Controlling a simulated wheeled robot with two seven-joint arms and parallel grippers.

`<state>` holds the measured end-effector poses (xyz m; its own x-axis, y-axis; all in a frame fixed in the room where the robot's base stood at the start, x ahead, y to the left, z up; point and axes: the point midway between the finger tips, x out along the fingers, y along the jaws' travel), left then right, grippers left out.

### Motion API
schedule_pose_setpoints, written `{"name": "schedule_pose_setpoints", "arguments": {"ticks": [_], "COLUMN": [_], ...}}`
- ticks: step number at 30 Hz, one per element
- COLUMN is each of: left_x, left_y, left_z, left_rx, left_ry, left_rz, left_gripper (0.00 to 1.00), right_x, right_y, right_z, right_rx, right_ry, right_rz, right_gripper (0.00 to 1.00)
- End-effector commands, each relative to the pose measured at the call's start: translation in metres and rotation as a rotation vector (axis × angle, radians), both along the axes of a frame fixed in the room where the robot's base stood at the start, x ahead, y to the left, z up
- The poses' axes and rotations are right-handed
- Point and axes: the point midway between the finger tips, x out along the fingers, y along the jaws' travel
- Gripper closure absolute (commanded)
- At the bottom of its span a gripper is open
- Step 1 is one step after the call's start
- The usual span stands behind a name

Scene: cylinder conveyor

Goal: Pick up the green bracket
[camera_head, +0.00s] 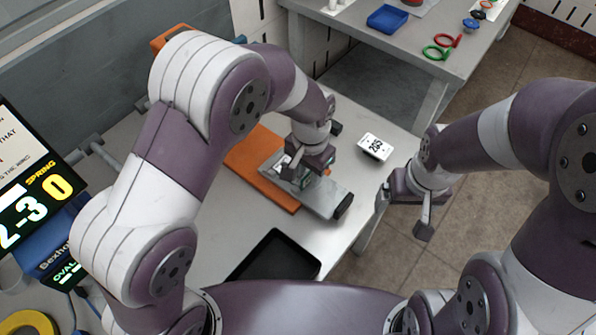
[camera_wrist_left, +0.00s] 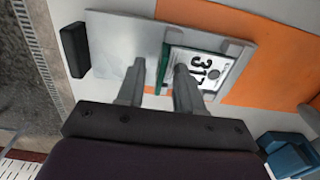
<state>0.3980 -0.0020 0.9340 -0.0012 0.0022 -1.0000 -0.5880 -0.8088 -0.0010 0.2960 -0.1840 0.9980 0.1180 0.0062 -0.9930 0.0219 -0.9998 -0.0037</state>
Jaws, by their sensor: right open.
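The green strip lies between the two fingers, and one finger covers part of the card. I cannot tell whether the fingers touch the bracket. In the head view my left gripper (camera_head: 297,172) hides most of it. My right gripper (camera_head: 403,212) is open and empty, beyond the table's right edge.
The plate lies over an orange board (camera_head: 255,160) on the table. A black tray (camera_head: 277,260) lies at the front. A second table behind holds a blue bin (camera_head: 387,18) and green and red rings.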

Motion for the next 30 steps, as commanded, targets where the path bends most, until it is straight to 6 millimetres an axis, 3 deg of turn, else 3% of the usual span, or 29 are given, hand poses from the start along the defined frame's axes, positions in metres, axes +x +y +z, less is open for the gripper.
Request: {"name": "schedule_pose_setpoints", "arguments": {"ticks": [7, 10, 23, 30], "left_x": [0.000, 0.000, 0.001, 0.001], "left_y": [0.000, 0.000, 0.000, -0.001], "left_z": [-0.003, -0.003, 0.000, 0.021], "left_rx": [-0.001, -0.001, -0.002, -0.002], "left_ry": [-0.002, -0.002, -0.002, -0.005], "left_rz": [0.000, 0.000, 0.000, 0.000], "left_gripper": [0.67, 1.00, 1.00, 1.00], "right_x": [0.000, 0.000, 0.000, 0.000], "right_y": [0.000, 0.000, 0.000, 0.000], "right_z": [0.000, 0.000, 0.000, -0.003], "right_rx": [0.000, 0.000, 0.000, 0.000], "right_ry": [0.000, 0.000, 0.000, 0.000], "right_rz": [0.000, 0.000, 0.000, 0.000], "right_gripper": [0.11, 0.11, 0.11, 0.11]}}
